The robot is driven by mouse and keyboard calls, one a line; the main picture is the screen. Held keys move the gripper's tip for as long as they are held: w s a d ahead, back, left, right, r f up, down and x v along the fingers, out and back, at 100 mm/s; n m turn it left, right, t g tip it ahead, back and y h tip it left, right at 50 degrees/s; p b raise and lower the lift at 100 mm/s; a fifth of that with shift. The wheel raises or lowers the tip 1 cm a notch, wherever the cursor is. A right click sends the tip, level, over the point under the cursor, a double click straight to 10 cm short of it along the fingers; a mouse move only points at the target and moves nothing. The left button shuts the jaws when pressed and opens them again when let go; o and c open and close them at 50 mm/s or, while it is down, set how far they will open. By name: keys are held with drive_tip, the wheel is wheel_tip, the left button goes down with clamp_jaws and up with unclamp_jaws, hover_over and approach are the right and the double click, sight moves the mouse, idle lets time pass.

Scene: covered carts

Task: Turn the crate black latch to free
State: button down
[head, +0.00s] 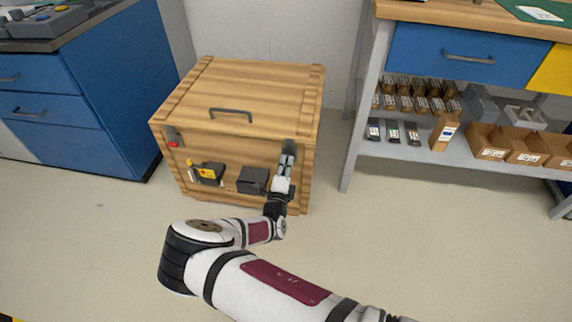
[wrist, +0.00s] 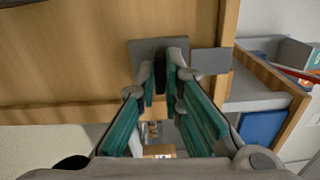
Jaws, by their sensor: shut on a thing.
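The wooden crate (head: 255,88) stands on the floor against the wall, its lid down. In the head view my gripper (head: 289,148) reaches the upper right of the crate's front and covers most of the latch there. In the wrist view my gripper (wrist: 165,68) has its two fingertips close together on the black latch (wrist: 160,72). The latch sits at a grey plate (wrist: 150,44) on the wood, with a second grey plate (wrist: 211,61) just right of it. The fingers hide much of the latch, so its exact angle is unclear.
Another latch with a red part (head: 173,143) is at the crate's front left. A dark handle (head: 231,112) is on the lid. A yellow-and-black item (head: 208,172) and a dark box (head: 252,180) show at the crate's front. Blue cabinet (head: 115,85) left; shelved bench (head: 455,150) right. Floor in front is clear.

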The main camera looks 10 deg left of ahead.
drive_tip(key=c, duration=1.7)
unclamp_jaws()
drive_tip(key=shift+s, duration=0.15)
drive_tip(key=s, duration=1.1)
drive_tip(key=shift+s+a, duration=0.2)
drive_tip(key=shift+s, duration=0.2)
